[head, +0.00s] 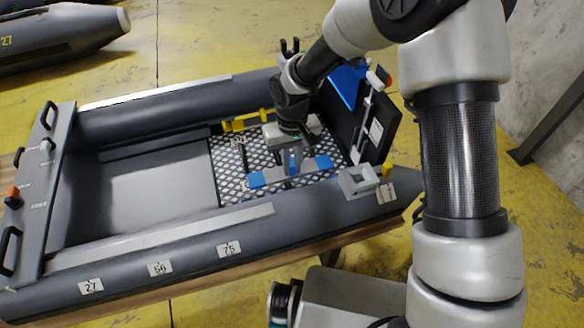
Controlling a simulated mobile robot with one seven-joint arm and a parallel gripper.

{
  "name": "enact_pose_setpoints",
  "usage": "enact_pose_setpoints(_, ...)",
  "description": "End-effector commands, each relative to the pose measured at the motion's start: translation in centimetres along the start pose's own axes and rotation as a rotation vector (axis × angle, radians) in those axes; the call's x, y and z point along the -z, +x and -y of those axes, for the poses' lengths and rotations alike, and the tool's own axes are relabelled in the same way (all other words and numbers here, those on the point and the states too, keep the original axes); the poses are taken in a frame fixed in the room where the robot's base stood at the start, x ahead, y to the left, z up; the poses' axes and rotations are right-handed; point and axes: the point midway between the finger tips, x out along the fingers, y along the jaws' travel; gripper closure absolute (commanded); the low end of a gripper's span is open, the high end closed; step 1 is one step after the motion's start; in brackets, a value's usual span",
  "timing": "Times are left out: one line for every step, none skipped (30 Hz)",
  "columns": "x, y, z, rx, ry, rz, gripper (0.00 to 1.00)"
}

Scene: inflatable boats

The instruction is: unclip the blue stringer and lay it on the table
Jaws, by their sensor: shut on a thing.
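The blue stringer (258,180), a grey bar with blue ends, lies crosswise over the patterned floor panel near the boat's right end. My gripper (292,164) reaches down from above and is shut on the bar's middle, by a small blue piece. The bar looks roughly level. I cannot tell whether it touches the floor panel or is still clipped. The gripper's body hides part of the area behind it. The table (150,301) shows as a wooden edge under the grey inflatable boat (190,250).
A yellow-ended part (236,124) lies behind the gripper. A dark upright transom board (378,133) stands close to the right, with a blue panel (346,84) beside it. A grey box-like fitting (358,181) sits on the near tube. The boat's left floor (150,187) is clear.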

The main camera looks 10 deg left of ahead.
Motion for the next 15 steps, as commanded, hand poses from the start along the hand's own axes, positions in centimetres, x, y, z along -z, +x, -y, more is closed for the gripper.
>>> enact_pose_setpoints(0.0, 0.0, 0.0, 0.000, 0.000, 0.000, 1.00)
enact_pose_setpoints(0.0, 0.0, 0.0, 0.000, 0.000, 0.000, 1.00)
enact_pose_setpoints(0.0, 0.0, 0.0, 0.000, 0.000, 0.000, 1.00)
enact_pose_setpoints(0.0, 0.0, 0.0, 0.000, 0.000, 0.000, 1.00)
enact_pose_setpoints(0.0, 0.0, 0.0, 0.000, 0.000, 0.000, 1.00)
enact_pose_setpoints(0.0, 0.0, 0.0, 0.000, 0.000, 0.000, 1.00)
enact_pose_setpoints(0.0, -0.1, 0.0, 0.000, 0.000, -0.001, 1.00)
enact_pose_setpoints(0.0, -0.1, 0.0, 0.000, 0.000, -0.001, 1.00)
enact_pose_setpoints(0.0, -0.3, 0.0, 0.000, 0.000, -0.001, 1.00)
enact_pose_setpoints(0.0, -0.4, 0.0, 0.000, 0.000, -0.001, 1.00)
enact_pose_setpoints(0.0, -0.6, 0.0, 0.000, 0.000, -0.001, 1.00)
enact_pose_setpoints(0.0, -0.8, 0.0, 0.000, 0.000, -0.001, 1.00)
enact_pose_setpoints(0.0, -1.0, 0.0, 0.000, 0.000, -0.001, 1.00)
enact_pose_setpoints(0.0, -1.2, 0.0, 0.000, 0.000, 0.000, 1.00)
enact_pose_setpoints(0.0, -1.5, 0.0, 0.000, 0.000, 0.000, 1.00)
